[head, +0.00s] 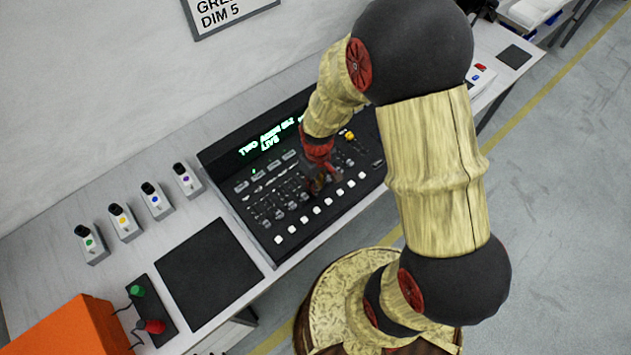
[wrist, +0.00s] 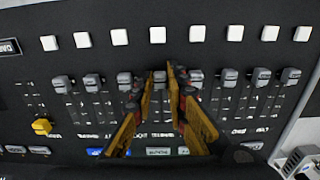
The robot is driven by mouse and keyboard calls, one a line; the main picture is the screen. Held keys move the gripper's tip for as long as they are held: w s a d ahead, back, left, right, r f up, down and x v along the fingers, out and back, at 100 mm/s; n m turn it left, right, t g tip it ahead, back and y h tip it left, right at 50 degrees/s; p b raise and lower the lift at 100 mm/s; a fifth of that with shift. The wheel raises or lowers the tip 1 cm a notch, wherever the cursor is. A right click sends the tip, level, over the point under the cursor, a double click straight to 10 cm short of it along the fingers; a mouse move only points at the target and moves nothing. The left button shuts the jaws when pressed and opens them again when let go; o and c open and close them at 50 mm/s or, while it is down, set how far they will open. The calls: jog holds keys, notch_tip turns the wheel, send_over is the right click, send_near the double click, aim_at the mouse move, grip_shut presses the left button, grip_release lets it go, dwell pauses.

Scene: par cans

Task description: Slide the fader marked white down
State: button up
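The lighting desk (head: 270,225) has a row of grey faders, and its small labels are too blurred for me to tell which is marked white. In the wrist view the grey caps stand in one near-level row, at the ends of their slots nearer the white buttons. My gripper (wrist: 161,70) is low over this row, its yellow fingers leaning together at the tips. One grey fader cap (wrist: 160,77) shows in the narrow gap between the fingertips; I cannot tell whether they press on it. In the head view my gripper (head: 322,182) hides part of the faders.
Neighbouring caps (wrist: 195,76) stand close on both sides of the fingers. White buttons (wrist: 157,35) line one desk edge. The display (head: 268,140) is behind the faders. A black pad (head: 210,274) and an orange box (head: 75,328) lie left.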

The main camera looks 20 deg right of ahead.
jog(key=o, duration=0.4)
jog(key=shift+o, duration=0.2)
notch_tip(320, 180, up, 12)
dwell(0.5)
dwell(0.4)
jog(key=s+r+m+t, duration=0.1)
jog(key=s+r+t, duration=0.1)
jog(key=s+r, duration=0.2)
jog(key=s+a+r+m+t, duration=0.1)
jog(key=s+r, duration=0.3)
jog(key=r, duration=0.6)
jog(key=s+a+r+m+t, duration=0.1)
jog(key=s+r+t, duration=0.1)
jog(key=s+r, duration=0.2)
notch_tip(320, 180, up, 4)
jog(key=shift+s+f+t, duration=0.1)
jog(key=shift+s+t, duration=0.05)
jog(key=shift+t, duration=0.15)
